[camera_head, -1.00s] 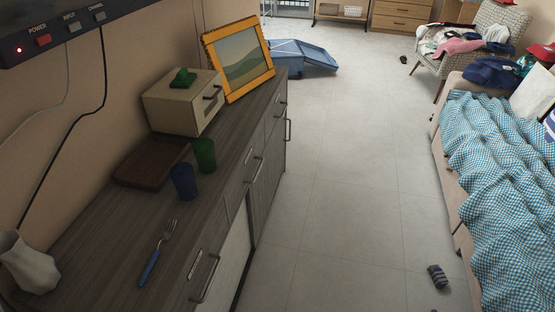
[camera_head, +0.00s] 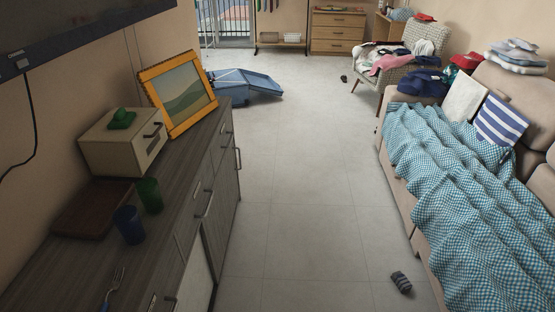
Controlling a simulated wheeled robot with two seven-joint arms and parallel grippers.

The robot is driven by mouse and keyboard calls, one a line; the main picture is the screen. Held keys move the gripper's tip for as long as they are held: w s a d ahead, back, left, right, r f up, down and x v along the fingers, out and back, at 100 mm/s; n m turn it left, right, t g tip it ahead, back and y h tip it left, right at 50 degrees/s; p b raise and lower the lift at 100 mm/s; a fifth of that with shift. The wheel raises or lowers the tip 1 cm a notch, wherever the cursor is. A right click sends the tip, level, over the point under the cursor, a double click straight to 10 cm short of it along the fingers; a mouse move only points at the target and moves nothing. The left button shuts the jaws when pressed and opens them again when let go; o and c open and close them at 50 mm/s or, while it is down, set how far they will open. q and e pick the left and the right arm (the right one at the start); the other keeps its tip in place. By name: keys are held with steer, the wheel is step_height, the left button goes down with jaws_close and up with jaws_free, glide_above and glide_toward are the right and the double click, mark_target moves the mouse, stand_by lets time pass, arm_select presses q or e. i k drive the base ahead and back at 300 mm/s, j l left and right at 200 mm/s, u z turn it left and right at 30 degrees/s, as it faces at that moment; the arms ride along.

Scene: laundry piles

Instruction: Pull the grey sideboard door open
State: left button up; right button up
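The grey sideboard (camera_head: 165,232) runs along the left wall with a wood-grain top. Its front shows drawers and doors with bar handles. A far door (camera_head: 225,180) carries an upright handle (camera_head: 238,158) near its far edge and looks shut. A longer handle (camera_head: 204,204) sits on a nearer part of the front. The lower near part of the front is cut off by the picture's bottom edge. Neither of my grippers shows in the head view.
On the sideboard are a picture frame (camera_head: 183,92), a beige box (camera_head: 122,143), blue cup (camera_head: 129,226), green cup (camera_head: 149,195) and fork (camera_head: 112,289). Clear floor (camera_head: 300,170) lies between it and the sofa (camera_head: 397,187).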

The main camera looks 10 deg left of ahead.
mark_target(215, 228)
steer(key=i+z, duration=0.1)
steer(key=i, duration=3.75)
steer(key=u, duration=1.7)
